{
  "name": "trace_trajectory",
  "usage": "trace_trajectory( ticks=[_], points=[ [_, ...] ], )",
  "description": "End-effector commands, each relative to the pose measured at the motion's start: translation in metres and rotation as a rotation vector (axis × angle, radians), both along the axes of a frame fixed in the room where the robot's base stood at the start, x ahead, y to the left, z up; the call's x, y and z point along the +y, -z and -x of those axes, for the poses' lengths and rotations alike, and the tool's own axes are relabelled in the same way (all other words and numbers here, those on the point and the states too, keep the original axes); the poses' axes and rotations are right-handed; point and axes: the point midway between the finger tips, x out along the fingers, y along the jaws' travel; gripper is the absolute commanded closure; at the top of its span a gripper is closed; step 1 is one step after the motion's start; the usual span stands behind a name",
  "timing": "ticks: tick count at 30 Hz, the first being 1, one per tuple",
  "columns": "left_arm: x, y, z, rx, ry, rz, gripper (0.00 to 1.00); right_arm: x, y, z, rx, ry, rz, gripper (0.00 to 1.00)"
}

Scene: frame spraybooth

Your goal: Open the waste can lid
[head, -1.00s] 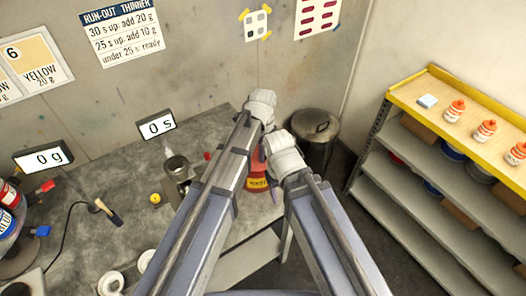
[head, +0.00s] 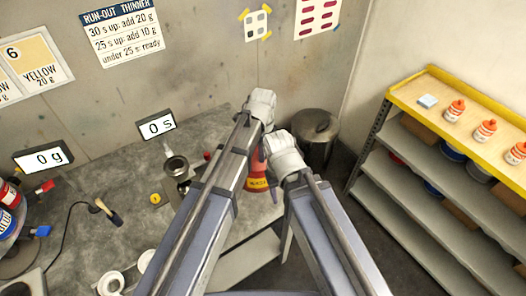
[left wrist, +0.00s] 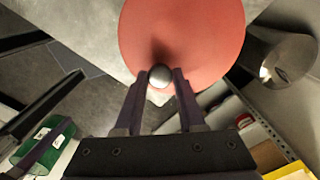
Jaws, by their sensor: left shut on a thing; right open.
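The red waste can (head: 257,181), with a yellow label, stands behind and between my two arms in the head view, mostly hidden by them. My left gripper (left wrist: 160,82) is shut on this knob, one finger on each side. The lid's seat on the can is hidden, so I cannot tell whether it is raised. My right gripper (head: 272,140) is open and close beside the left one; its fingertips are barely visible.
A dark metal bin (head: 317,145) stands on the floor past the bench. A yellow-topped shelf rack (head: 405,88) with bottles is at the right. The grey bench (head: 100,235) holds a metal cup (head: 176,167), a brush (head: 108,211) and two displays.

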Motion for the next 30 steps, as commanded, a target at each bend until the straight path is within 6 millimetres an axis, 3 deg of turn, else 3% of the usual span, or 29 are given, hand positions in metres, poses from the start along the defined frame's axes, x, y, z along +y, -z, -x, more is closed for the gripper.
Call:
trace_trajectory(
  ticks=[8, 14, 30],
  points=[
    [0.001, -0.007, -0.003, 0.000, 0.000, -0.001, 1.00, 0.000, -0.007, 0.000, 0.000, 0.001, 0.000, 0.50],
    [0.006, -0.024, -0.011, -0.002, -0.001, -0.002, 1.00, 0.000, -0.024, 0.000, 0.000, 0.004, -0.001, 0.50],
    [0.037, -0.071, -0.059, -0.007, -0.004, -0.005, 1.00, 0.000, -0.071, 0.000, 0.002, 0.004, 0.000, 0.50]
  ],
)
